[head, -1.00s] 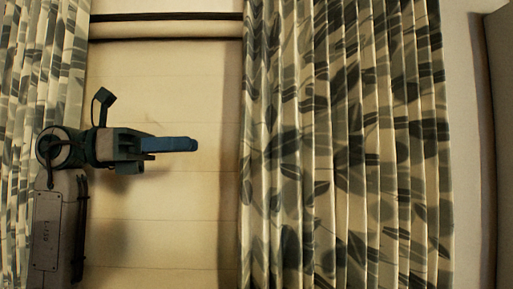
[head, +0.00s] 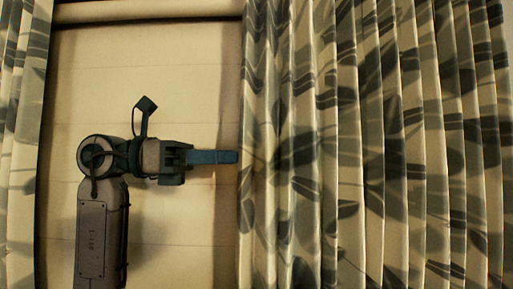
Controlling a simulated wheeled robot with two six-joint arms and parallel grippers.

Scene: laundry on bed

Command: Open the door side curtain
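A leaf-patterned grey and cream curtain (head: 375,150) hangs in folds over the right half of the head view. A second curtain (head: 22,120) of the same pattern hangs at the left edge. My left gripper (head: 236,157) points right, with its blue fingers at the left edge of the right curtain. The fingers look close together in side view, and no cloth shows between them. I cannot tell whether the fingertips touch the curtain. My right gripper is not in view.
Between the curtains is a pale blind or panel (head: 110,70) with faint horizontal lines. A horizontal rail (head: 150,11) crosses its top. The space in front of the panel around my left arm is clear.

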